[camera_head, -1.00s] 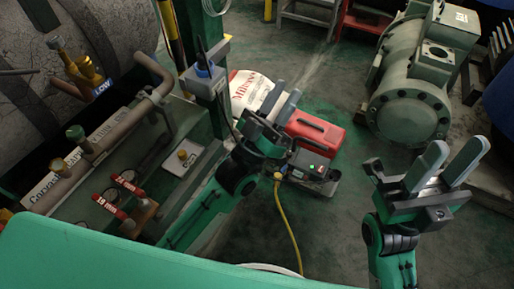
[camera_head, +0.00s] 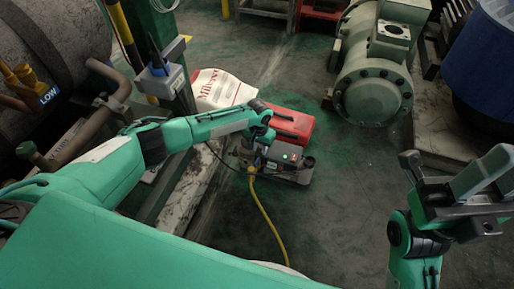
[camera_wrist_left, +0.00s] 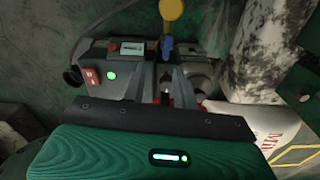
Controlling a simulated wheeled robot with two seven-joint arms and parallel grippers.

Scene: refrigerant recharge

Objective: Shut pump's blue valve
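The pump (camera_head: 278,162) stands low on the floor and shows a small green light. In the left wrist view the pump (camera_wrist_left: 112,62) has a red switch, and its blue valve (camera_wrist_left: 167,46) sits upright below a yellow cap. My left gripper (camera_head: 258,146) reaches down over the pump. In the left wrist view its fingers (camera_wrist_left: 167,66) are a little apart, their tips close around the blue valve's lower end. I cannot tell whether they touch it. My right gripper (camera_head: 500,168) is open and empty at the right edge, far from the pump.
A red case (camera_head: 295,127) and a white sack (camera_head: 222,88) lie behind the pump. A yellow hose (camera_head: 268,215) runs from it across the floor. A large green motor (camera_head: 375,75) stands behind right. A tank with pipes (camera_head: 45,45) is at left. Floor right of the pump is clear.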

